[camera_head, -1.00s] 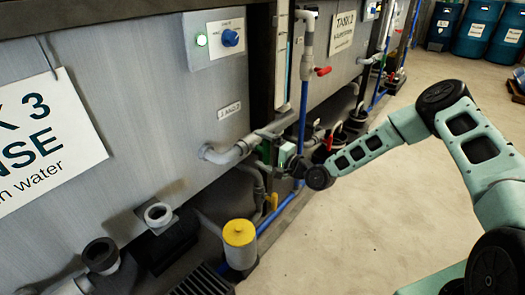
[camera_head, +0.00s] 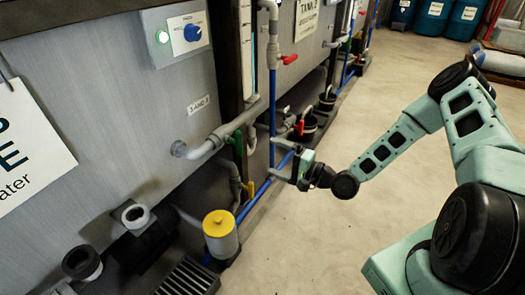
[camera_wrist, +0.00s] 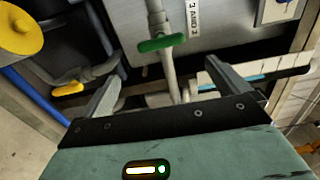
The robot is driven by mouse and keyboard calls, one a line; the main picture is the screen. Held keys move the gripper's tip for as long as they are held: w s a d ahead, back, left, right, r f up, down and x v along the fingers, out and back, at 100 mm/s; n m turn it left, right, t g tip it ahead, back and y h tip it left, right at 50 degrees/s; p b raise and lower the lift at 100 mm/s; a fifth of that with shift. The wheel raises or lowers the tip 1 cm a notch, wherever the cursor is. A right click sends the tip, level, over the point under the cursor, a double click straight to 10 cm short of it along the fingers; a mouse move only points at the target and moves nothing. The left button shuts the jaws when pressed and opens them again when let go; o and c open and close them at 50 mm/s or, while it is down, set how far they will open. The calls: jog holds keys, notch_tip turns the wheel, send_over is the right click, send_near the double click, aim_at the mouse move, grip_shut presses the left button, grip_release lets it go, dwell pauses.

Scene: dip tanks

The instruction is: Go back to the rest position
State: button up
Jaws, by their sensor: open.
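My gripper (camera_head: 296,168) is at the end of my arm in the head view, out over the floor just right of the pipework. In the wrist view my gripper (camera_wrist: 178,95) shows two fingers spread apart with nothing held between them. A green valve handle (camera_wrist: 161,43) on a grey vertical pipe lies beyond the fingers in the wrist view. The same green handle (camera_head: 237,142) shows in the head view, left of my gripper. My gripper appears apart from the pipes.
A blue pipe (camera_head: 272,110) and grey pipes run along the tank wall (camera_head: 120,110). A yellow-capped canister (camera_head: 220,235) stands on the floor at lower left. A red valve handle (camera_head: 289,59) sticks out of the wall. Open floor (camera_head: 320,245) lies to the right; blue drums (camera_head: 433,15) stand far back.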

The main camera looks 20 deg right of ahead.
jog(key=shift+v, duration=0.8)
